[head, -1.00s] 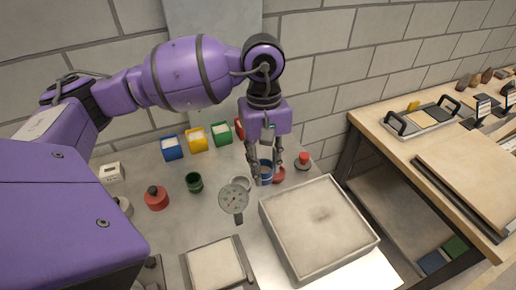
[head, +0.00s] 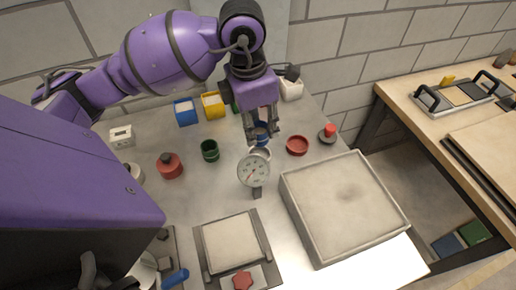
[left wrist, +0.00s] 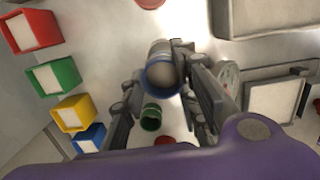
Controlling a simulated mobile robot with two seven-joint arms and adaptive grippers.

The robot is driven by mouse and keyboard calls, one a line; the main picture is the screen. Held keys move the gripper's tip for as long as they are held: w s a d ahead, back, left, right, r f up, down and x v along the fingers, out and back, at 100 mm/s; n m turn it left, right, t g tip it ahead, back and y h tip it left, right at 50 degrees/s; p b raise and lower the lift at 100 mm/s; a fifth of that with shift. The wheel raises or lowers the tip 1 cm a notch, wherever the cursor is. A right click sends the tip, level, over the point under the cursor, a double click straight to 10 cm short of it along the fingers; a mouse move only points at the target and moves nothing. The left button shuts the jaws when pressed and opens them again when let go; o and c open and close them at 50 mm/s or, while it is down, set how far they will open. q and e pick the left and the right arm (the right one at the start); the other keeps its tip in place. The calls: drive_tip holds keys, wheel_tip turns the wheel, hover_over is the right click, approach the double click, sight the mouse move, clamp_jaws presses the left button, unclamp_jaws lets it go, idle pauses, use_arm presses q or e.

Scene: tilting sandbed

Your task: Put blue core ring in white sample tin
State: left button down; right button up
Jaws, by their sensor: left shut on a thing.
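The blue core ring (head: 261,132) is between the fingers of my left gripper (head: 252,136), which is shut on it. In the left wrist view the ring (left wrist: 163,76) shows as a short tube with a blue rim, between the fingers (left wrist: 158,95). The white sample tin (head: 262,152) stands just below and in front of the ring in the head view, partly hidden by the dial gauge. I cannot tell whether ring and tin touch. The tin is not clear in the left wrist view. My right gripper is not in view.
The dial gauge (head: 253,171) stands close in front of the tin. A green ring (head: 210,150) and red weight (head: 170,166) lie to the left, a red dish (head: 297,145) to the right. The sandbed (head: 345,205) fills the right front. Coloured bins (head: 186,112) stand behind.

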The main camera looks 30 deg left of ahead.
sight(258, 145)
use_arm(q)
drive_tip(key=shift+f, duration=3.6)
drive_tip(key=shift+f, duration=0.15)
drive_tip(key=c, duration=1.4)
unclamp_jaws()
drive_tip(key=shift+o, duration=0.2)
wheel_tip(258, 145, up, 12)
drive_tip(key=s, duration=0.1)
drive_tip(key=shift+a, duration=0.4)
